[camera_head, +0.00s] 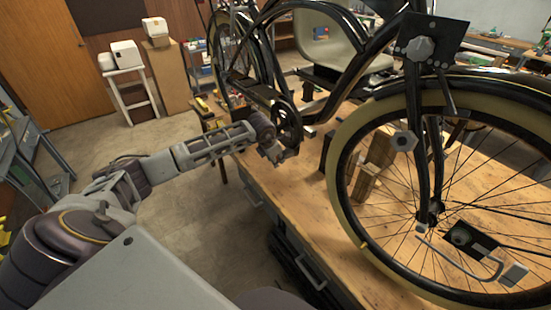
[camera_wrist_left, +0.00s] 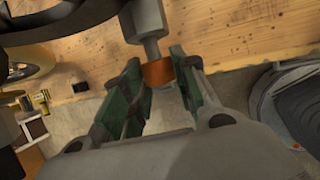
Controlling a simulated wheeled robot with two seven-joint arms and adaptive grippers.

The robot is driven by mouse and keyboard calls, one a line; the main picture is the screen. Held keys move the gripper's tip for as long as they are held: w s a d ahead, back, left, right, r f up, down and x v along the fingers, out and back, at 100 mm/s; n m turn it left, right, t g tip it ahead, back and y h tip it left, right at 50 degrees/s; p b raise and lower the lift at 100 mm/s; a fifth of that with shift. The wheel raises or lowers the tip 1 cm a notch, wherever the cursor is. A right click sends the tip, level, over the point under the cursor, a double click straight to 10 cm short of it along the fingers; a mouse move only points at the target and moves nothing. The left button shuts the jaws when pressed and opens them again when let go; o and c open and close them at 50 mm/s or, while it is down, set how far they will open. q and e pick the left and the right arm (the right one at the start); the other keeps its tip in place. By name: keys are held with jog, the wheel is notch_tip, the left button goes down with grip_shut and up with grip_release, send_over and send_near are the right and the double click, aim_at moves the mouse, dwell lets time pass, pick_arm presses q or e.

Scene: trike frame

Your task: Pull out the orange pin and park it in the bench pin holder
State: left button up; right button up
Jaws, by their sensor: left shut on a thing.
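The orange pin (camera_wrist_left: 158,72) shows in the left wrist view as a short orange band below a grey cylindrical part (camera_wrist_left: 146,22). My left gripper (camera_wrist_left: 160,88) is shut on it, with the green-padded fingers on either side. In the head view my left gripper (camera_head: 274,152) is beside the trike frame (camera_head: 262,92), near the crank and over the bench's left edge. The orange pin is too small or hidden to make out there. I cannot clearly identify the bench pin holder. My right gripper is not in view.
The wooden bench (camera_head: 290,200) carries the trike, with clear top in front of the frame. A large spoked wheel (camera_head: 340,205) stands on the right, with a wooden block (camera_head: 365,185) behind its spokes. A white stool (camera_head: 130,88) stands on the floor at back left.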

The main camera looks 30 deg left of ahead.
pick_arm(q)
jog(key=shift+s+a+f, duration=0.1)
jog(key=shift+s+a, duration=0.25)
jog(key=shift+s, duration=0.5)
jog(key=shift+s+a+f, duration=0.15)
jog(key=shift+s+a, duration=0.2)
jog(key=shift+s, duration=0.45)
jog(key=shift+s+a+f, duration=0.1)
jog(key=shift+s+a, duration=0.25)
jog(key=shift+s, duration=0.5)
